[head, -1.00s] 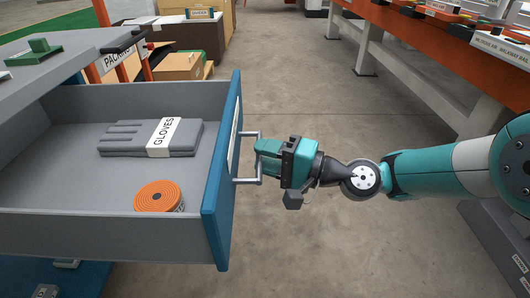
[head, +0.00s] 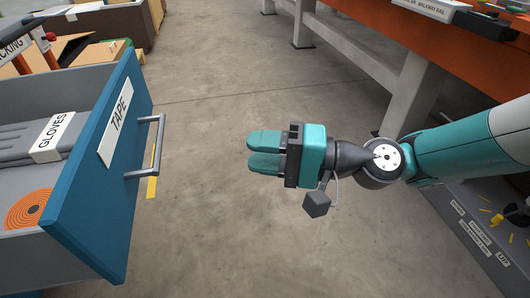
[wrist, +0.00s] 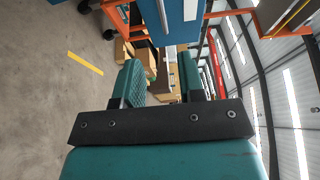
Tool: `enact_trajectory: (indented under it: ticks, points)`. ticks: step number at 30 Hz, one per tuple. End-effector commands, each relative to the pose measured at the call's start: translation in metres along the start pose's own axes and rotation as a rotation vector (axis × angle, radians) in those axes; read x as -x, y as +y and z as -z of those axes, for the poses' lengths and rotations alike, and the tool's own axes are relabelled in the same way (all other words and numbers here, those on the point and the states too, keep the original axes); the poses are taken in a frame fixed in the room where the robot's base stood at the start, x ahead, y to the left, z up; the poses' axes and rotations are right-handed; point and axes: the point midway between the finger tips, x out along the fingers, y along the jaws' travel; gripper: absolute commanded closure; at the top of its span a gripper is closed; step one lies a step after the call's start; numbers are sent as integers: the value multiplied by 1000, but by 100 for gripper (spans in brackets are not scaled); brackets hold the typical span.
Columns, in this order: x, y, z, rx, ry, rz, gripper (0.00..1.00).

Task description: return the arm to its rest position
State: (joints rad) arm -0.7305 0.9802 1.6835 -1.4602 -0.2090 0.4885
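My gripper (head: 264,152) is in the middle of the head view, to the right of the open drawer and clear of its handle. Its two teal fingers are apart with nothing between them. In the wrist view the fingers of my gripper (wrist: 160,82) also stand apart and empty. My arm (head: 450,150) reaches in from the right edge of the head view.
A blue-fronted drawer (head: 95,190) labelled TAPE stands open at left, with its handle (head: 148,148). Inside lie grey gloves (head: 30,142) and an orange roll (head: 28,209). A workbench (head: 410,85) stands at upper right.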

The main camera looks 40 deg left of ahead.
Motion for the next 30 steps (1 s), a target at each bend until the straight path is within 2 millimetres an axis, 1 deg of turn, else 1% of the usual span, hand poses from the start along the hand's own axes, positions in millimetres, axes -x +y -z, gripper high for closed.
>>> enact_trajectory:
  ticks: [15,17,19,20,23,26,27,29,30]
  points:
    - [-1,-1,0,2,-2,-2,64]
    - [2,-5,0,15,0,-14,64]
    - [11,-13,1,52,5,-53,64]
    - [16,-18,0,76,8,-79,64]
    - [46,-37,-4,174,21,-210,64]
    - [87,-54,-16,270,34,-388,64]
    - [105,-59,-23,300,37,-462,64]
    - [133,-64,-36,334,43,-573,64]
    - [152,-68,-47,350,46,-647,64]
